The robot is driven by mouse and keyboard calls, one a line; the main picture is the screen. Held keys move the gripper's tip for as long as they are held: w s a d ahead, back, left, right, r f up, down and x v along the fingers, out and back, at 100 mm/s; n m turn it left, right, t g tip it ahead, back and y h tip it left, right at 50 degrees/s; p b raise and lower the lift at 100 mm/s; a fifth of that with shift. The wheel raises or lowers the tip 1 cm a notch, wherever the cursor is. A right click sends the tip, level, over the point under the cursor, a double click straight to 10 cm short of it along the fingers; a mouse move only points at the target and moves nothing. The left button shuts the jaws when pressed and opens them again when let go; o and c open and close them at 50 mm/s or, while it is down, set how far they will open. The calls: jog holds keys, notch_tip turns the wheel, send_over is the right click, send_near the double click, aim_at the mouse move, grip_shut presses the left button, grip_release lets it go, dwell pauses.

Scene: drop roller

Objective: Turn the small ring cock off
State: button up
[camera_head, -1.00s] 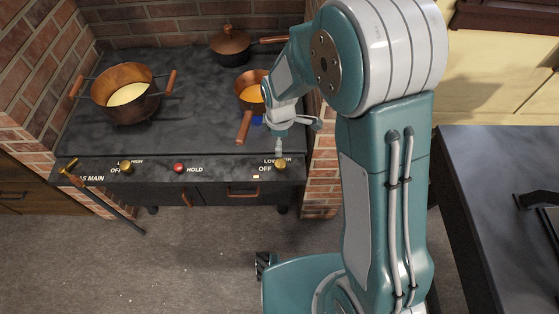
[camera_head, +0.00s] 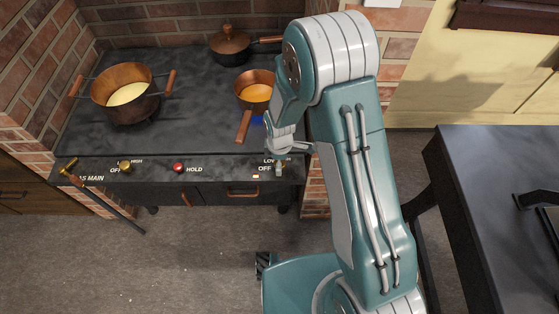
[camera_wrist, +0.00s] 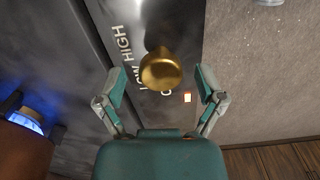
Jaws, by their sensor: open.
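The small ring cock is a round brass knob (camera_wrist: 160,70) on the stove's front panel, with LOW, HIGH and a partly hidden OFF lettered beside it. In the wrist view my gripper (camera_wrist: 160,77) is open, with one finger on each side of the knob; I cannot tell whether either finger touches it. In the head view my gripper (camera_head: 279,166) is at the right end of the panel and mostly hides the knob. A blue flame (camera_wrist: 27,120) burns at the small ring, under the copper saucepan (camera_head: 256,91).
The saucepan's handle (camera_head: 244,127) sticks out toward the panel, close to my wrist.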

jog(key=shift+c, duration=0.4)
jog(key=c, duration=1.1)
jog(key=n, duration=0.5)
jog(key=shift+n, duration=2.4)
jog(key=shift+w, duration=0.1)
jog(key=o, duration=1.2)
